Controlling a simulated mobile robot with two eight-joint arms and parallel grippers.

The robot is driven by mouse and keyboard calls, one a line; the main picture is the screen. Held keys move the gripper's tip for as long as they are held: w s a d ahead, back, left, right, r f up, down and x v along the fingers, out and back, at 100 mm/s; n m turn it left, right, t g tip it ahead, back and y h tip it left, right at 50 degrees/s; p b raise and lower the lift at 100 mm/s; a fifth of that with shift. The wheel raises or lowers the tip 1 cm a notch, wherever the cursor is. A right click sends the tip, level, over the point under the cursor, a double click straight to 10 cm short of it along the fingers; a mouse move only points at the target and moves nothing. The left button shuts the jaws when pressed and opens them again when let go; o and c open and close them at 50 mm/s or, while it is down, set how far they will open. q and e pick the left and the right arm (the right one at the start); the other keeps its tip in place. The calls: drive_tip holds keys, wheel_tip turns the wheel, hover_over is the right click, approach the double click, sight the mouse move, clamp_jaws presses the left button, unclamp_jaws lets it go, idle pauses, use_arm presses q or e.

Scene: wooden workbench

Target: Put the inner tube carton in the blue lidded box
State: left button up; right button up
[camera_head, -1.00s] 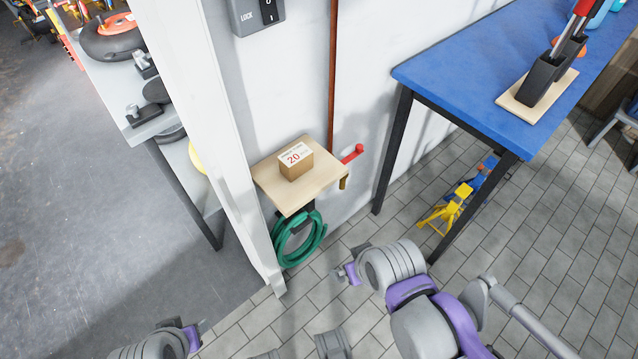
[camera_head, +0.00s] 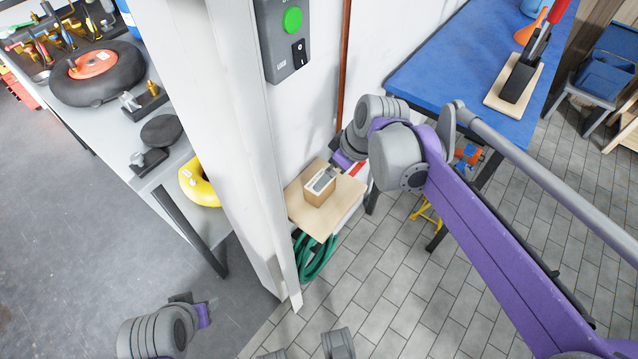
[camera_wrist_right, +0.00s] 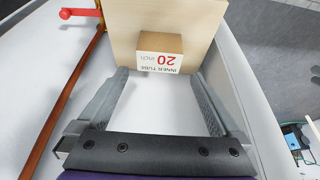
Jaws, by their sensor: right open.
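The inner tube carton (camera_head: 317,194), a small brown box with a white label, sits on a small wooden wall shelf (camera_head: 328,218). It also shows in the right wrist view (camera_wrist_right: 161,43), with its red "20" upside down. My right gripper (camera_head: 326,177) is at the carton; in its wrist view the gripper (camera_wrist_right: 158,74) is open, its fingertips just short of the carton's labelled side, nothing between them. My left gripper (camera_head: 208,306) is at the bottom left, away from the shelf; its fingers are not clear.
A white post (camera_head: 238,120) stands left of the shelf, and a grey switch box (camera_head: 285,40) is on the wall above. A red-handled valve (camera_wrist_right: 80,13) is beside the shelf, a green hose (camera_head: 316,258) below. A blue-topped table (camera_head: 450,65) stands to the right.

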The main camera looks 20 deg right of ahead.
sight(327, 186)
drive_tip(key=x, duration=0.4)
drive_tip(key=shift+d+f+b, duration=0.15)
drive_tip(key=shift+b, duration=0.2)
drive_tip(key=shift+b+x, duration=0.6)
drive_tip(key=shift+x, duration=2.5)
drive_tip(key=c, duration=1.3)
